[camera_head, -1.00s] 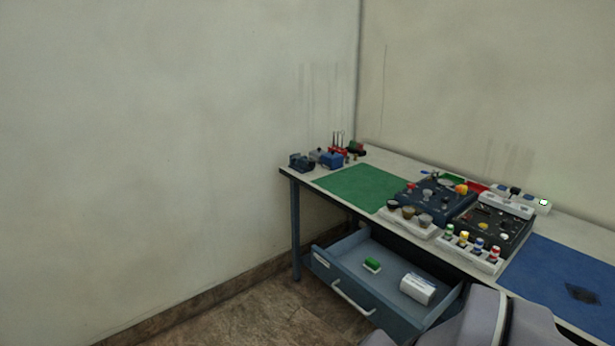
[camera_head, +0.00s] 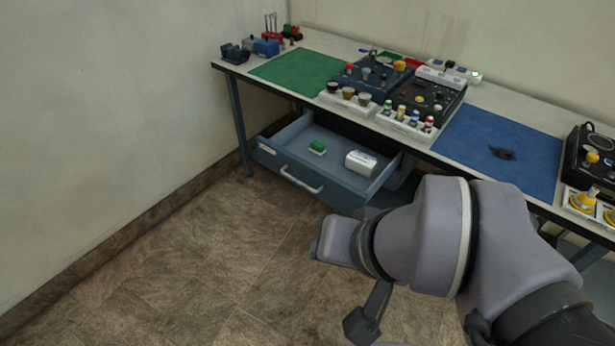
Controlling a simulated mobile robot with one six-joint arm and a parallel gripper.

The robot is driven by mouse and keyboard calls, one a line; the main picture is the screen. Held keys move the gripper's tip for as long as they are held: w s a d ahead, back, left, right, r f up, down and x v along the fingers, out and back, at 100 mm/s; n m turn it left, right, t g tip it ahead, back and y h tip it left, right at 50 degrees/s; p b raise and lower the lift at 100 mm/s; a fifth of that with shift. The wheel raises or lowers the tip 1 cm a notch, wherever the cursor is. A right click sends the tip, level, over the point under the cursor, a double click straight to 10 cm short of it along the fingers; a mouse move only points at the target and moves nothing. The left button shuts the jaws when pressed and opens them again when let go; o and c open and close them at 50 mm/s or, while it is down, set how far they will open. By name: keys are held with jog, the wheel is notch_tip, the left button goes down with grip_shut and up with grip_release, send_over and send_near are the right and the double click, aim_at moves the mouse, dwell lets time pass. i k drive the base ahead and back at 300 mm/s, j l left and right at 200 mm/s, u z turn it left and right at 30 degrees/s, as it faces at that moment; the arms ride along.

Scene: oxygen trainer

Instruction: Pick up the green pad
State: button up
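I cannot make out my gripper's fingers. Nothing of my arm touches the pad or the drawer's left part.
The tabletop holds dark trainer panels (camera_head: 421,98), white trays of coloured parts (camera_head: 404,124) and a blue mat (camera_head: 497,148). Blue tools (camera_head: 266,47) stand at the left end. The floor at left is clear.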

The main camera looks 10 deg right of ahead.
aim_at(318, 148)
jog(key=z, duration=1.15)
jog(key=i+j+z, duration=0.1)
jog(key=j, duration=0.3)
jog(key=i+j, duration=0.3)
jog(key=j, duration=0.15)
jog(key=i+j+z, duration=0.15)
jog(key=j, duration=0.3)
jog(key=i+j, duration=0.2)
jog(key=j, duration=0.25)
jog(key=i+j+z, duration=0.15)
jog(key=j, duration=0.3)
jog(key=i+j, duration=0.15)
jog(key=j, duration=0.3)
jog(key=i+j+z, duration=0.15)
jog(key=j, duration=0.35)
jog(key=i+j, duration=0.1)
jog(key=j, duration=0.35)
jog(key=z, duration=0.05)
